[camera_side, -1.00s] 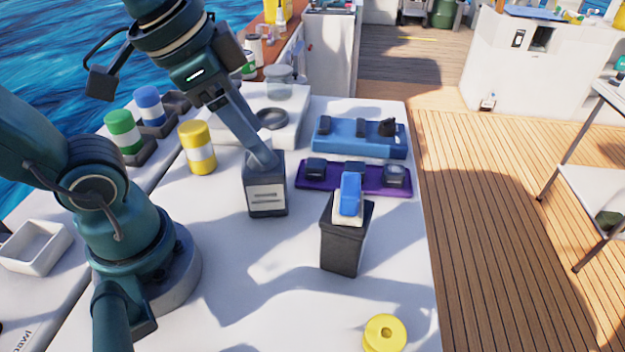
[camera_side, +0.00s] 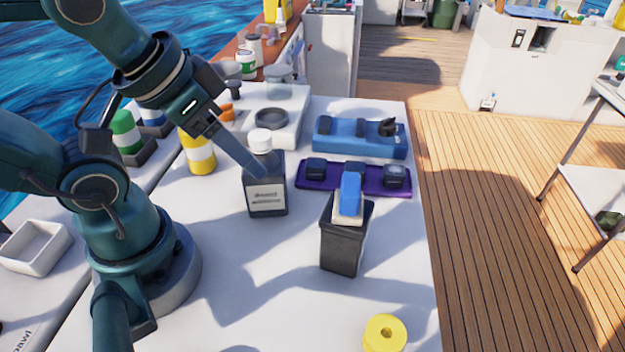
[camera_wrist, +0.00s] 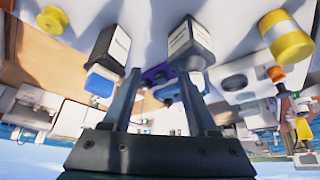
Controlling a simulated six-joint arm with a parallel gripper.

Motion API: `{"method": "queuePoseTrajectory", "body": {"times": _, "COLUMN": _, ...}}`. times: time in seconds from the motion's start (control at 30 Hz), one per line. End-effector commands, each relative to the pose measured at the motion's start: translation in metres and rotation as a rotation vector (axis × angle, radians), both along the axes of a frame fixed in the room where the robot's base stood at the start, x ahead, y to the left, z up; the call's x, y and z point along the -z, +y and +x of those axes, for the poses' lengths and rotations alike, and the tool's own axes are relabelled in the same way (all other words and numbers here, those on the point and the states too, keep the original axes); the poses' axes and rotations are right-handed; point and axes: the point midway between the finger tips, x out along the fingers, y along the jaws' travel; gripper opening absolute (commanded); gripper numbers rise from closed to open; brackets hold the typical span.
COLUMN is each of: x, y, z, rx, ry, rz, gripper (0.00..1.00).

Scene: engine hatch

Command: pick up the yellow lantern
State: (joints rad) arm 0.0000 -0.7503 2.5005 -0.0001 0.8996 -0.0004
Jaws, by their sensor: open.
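The yellow lantern (camera_side: 199,150), a yellow cylinder with a white band, stands upright on the white bench at the left, partly behind my gripper. In the wrist view the lantern (camera_wrist: 287,37) is at the upper right, outside my fingers. My gripper (camera_side: 262,170) is open and points down to the right. In the side view its fingers cross in front of the dark bottle (camera_side: 267,200) with a white cap; I cannot tell if they touch. In the wrist view the fingers (camera_wrist: 160,75) are spread with nothing between them.
Green (camera_side: 124,131) and blue (camera_side: 151,119) banded cylinders stand left of the lantern. A black bin (camera_side: 341,248) topped by a blue-and-white object stands right of the bottle.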

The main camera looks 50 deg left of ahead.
Motion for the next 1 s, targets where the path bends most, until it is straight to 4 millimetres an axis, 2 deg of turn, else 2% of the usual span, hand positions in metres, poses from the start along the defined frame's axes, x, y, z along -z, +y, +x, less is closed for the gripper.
{"method": "queuePoseTrajectory", "body": {"times": 0.47, "x": 0.000, "y": 0.000, "z": 0.000, "rx": 0.001, "ry": 0.000, "rz": 0.000, "gripper": 0.59}}
{"method": "queuePoseTrajectory", "body": {"times": 0.5, "x": 0.000, "y": 0.000, "z": 0.000, "rx": 0.001, "ry": 0.000, "rz": 0.000, "gripper": 0.67}}
{"method": "queuePoseTrajectory", "body": {"times": 0.6, "x": 0.000, "y": 0.000, "z": 0.000, "rx": 0.000, "ry": 0.000, "rz": 0.000, "gripper": 1.00}}
{"method": "queuePoseTrajectory", "body": {"times": 0.9, "x": 0.001, "y": 0.001, "z": -0.002, "rx": 0.025, "ry": 0.013, "rz": 0.018, "gripper": 1.00}}
{"method": "queuePoseTrajectory", "body": {"times": 1.0, "x": 0.001, "y": 0.014, "z": -0.007, "rx": 0.100, "ry": 0.048, "rz": 0.123, "gripper": 1.00}}
